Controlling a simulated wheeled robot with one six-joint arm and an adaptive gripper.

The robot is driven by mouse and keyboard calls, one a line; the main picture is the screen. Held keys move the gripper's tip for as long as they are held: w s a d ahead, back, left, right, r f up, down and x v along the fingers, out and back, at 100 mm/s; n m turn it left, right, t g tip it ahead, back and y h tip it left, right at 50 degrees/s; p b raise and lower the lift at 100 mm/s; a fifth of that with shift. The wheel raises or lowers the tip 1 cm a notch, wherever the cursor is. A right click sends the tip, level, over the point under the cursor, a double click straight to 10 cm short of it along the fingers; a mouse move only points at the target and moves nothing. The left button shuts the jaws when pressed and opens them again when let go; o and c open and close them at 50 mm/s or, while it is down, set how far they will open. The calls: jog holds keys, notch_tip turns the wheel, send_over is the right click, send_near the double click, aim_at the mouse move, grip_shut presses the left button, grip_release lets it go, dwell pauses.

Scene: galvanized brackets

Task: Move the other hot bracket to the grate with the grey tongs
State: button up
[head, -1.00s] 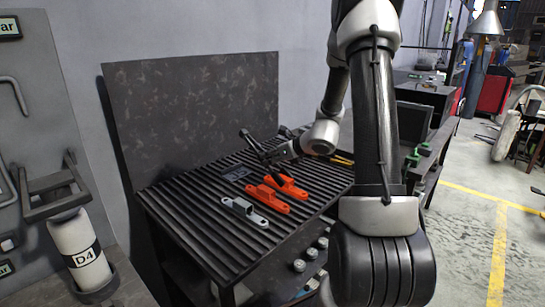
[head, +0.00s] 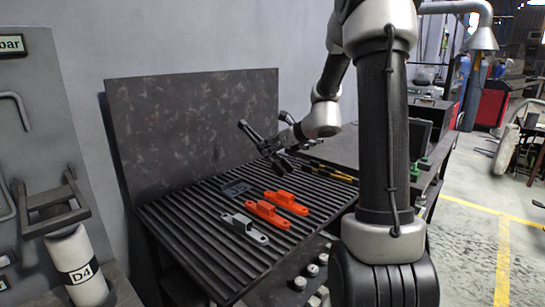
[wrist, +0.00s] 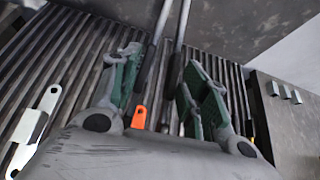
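Two orange brackets lie side by side on the dark slatted grate (head: 205,262): the nearer orange bracket (head: 267,212) and the farther orange bracket (head: 292,205). A plain grey bracket (head: 243,229) lies to their front left. My gripper (head: 272,150) is above the grate, behind the orange brackets and apart from them. In the wrist view its green-padded fingers (wrist: 163,85) sit either side of the dark grips of the grey tongs (wrist: 177,45), apparently touching them. The tongs' rods point toward the back panel; their far ends are out of the wrist view. An orange end shows below.
A dark flat plate (head: 236,188) lies on the grate left of the orange brackets. A yellow-and-black handled tool (head: 335,172) lies at the right. The upright panel (head: 190,125) closes the back. The grate's front left is clear.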

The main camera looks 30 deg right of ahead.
jog(key=s+a+r, duration=0.2)
jog(key=s+r, duration=0.1)
jog(key=s, duration=0.4)
jog(key=s+a+r, duration=0.1)
jog(key=s+r, duration=0.2)
jog(key=s, duration=0.5)
jog(key=shift+s+a, duration=0.3)
jog(key=shift+a, duration=0.05)
jog(key=shift+w+r, duration=0.1)
